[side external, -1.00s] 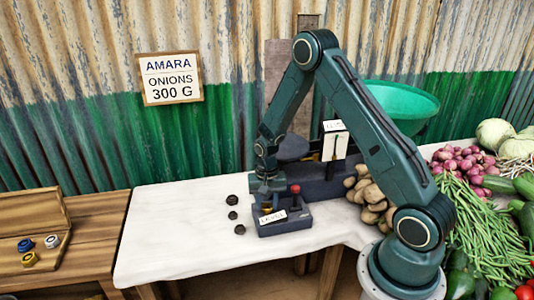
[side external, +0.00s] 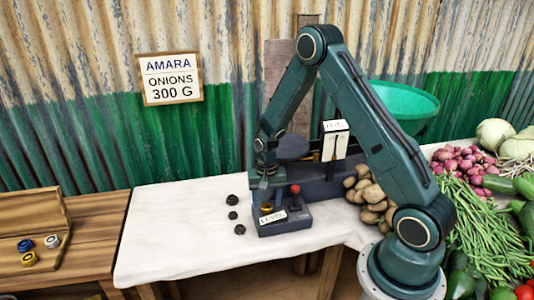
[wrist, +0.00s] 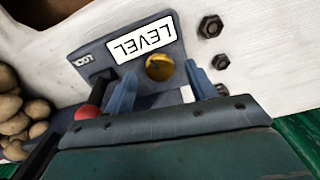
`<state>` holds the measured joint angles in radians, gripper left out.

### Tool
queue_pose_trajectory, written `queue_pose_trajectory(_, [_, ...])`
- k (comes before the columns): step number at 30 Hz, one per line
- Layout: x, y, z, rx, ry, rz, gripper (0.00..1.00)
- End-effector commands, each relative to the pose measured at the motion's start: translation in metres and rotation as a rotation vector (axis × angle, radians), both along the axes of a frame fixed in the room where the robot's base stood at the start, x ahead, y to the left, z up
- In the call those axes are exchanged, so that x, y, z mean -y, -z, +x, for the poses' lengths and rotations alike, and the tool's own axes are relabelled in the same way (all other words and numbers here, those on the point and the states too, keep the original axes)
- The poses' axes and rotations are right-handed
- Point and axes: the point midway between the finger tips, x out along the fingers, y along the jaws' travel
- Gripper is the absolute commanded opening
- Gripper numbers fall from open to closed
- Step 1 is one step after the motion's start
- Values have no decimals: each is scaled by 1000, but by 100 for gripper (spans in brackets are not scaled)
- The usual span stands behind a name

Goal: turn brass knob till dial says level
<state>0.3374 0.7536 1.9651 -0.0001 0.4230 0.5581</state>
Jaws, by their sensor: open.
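The brass knob (side external: 267,207) sits on the front of the dark blue scale base, behind the LEVEL label (side external: 272,217). In the wrist view the round knob (wrist: 159,67) shows between my two blue fingers, beside the LEVEL label (wrist: 143,40). My gripper (side external: 266,197) is open and empty, pointing down just over the knob. In the wrist view my gripper (wrist: 161,68) has a gap on each side of the knob. The white dial (side external: 335,147) stands behind on the scale; its needle is too small to read.
A red-topped lever (side external: 295,189) stands close right of the knob, by a LOCK mark (wrist: 83,59) in the wrist view. Several dark hex nuts (side external: 233,215) lie left on the cloth. Potatoes (side external: 370,200) crowd the right. The cloth's left part is clear.

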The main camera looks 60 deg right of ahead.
Motion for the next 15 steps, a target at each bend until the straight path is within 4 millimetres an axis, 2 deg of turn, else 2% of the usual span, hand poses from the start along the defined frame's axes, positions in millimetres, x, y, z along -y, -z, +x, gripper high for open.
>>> queue_pose_trajectory(15, [0, -76, 1, 5, 0, -2, 56])
